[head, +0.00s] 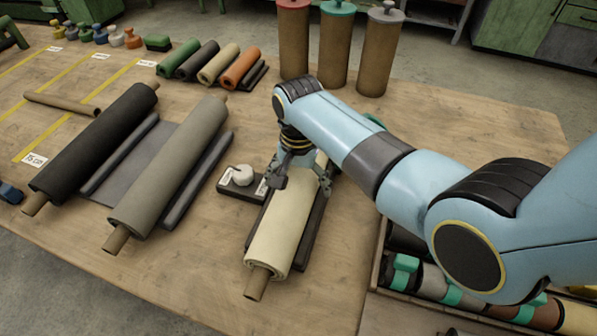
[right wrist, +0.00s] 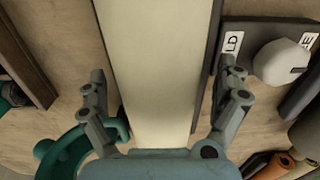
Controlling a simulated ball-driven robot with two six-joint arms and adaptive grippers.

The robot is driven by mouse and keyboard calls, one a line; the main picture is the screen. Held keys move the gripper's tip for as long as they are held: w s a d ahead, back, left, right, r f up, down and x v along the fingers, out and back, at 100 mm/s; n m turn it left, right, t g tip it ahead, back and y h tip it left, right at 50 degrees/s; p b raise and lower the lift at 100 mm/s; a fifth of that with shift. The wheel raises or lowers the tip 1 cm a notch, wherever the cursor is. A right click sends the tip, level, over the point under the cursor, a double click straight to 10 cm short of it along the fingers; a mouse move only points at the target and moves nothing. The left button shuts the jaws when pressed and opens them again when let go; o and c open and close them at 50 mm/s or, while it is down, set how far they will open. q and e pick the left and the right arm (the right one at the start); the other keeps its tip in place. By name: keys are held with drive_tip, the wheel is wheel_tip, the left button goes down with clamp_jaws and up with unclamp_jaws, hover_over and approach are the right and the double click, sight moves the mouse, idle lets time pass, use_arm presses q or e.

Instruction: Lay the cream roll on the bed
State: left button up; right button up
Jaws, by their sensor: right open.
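The cream roll (head: 281,232) lies lengthwise with its brown core sticking out at the near end. Dark padded rails of the bed (head: 313,226) show along both sides of it, and it appears to rest between them. My right gripper (head: 302,183) is over the far half of the roll. In the right wrist view the roll (right wrist: 153,65) runs between the two spread fingers of the gripper (right wrist: 163,72), apart from both. The arm hides the roll's far end in the head view. My left gripper is not in view.
A dark plate with a white knob (head: 242,175) sits left of the bed. A grey roll (head: 170,165) and black roll (head: 95,140) lie further left. A crate of rolls (head: 430,285) stands at right. Upright brown rolls (head: 335,50) stand behind. Bare table lies in front.

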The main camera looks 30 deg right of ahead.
wheel_tip(320, 180, up, 12)
drive_tip(key=shift+r+p, duration=0.1)
drive_tip(key=shift+p, duration=0.2)
idle(0.5)
